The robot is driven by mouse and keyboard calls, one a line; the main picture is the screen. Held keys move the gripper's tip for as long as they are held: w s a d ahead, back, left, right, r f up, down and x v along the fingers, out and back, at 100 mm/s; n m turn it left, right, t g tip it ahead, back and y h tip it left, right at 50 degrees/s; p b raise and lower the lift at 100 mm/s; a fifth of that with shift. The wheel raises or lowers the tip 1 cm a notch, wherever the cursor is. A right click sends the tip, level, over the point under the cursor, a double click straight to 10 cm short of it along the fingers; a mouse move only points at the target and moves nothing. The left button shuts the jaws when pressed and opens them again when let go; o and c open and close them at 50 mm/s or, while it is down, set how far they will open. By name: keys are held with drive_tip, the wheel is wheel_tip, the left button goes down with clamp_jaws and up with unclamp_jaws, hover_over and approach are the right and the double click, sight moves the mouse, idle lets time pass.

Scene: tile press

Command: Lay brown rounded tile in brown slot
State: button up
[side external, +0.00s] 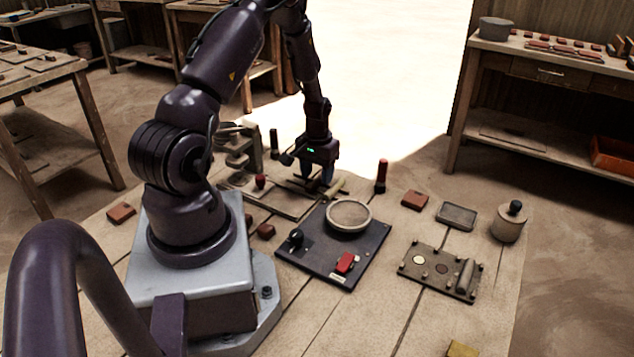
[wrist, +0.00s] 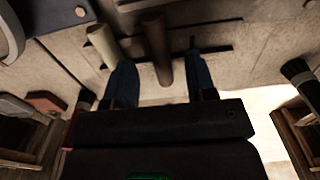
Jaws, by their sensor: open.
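My gripper (side external: 325,178) is low over the far part of the bench, its two blue fingers open. In the wrist view the open fingers (wrist: 161,65) stand on either side of a long brown rounded piece (wrist: 157,48), which looks like the brown rounded tile. Gaps show between it and both fingers. A pale rounded piece (wrist: 103,44) lies to its left, beyond the left finger. Both pieces lie across a thin dark strip. In the side view the fingers largely hide the brown piece. I cannot make out a brown slot for certain in either view.
A dark plate with a pale ring (side external: 349,215) and a red switch (side external: 346,262) lies nearer the camera. A board with round insets (side external: 437,270) lies right of it. A red-topped black cylinder (side external: 381,177) stands close right of my gripper. A reddish tile (side external: 415,201) lies beyond.

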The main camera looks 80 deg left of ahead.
drive_tip(key=shift+f, duration=0.75)
clamp_jaws()
drive_tip(key=shift+r, duration=0.1)
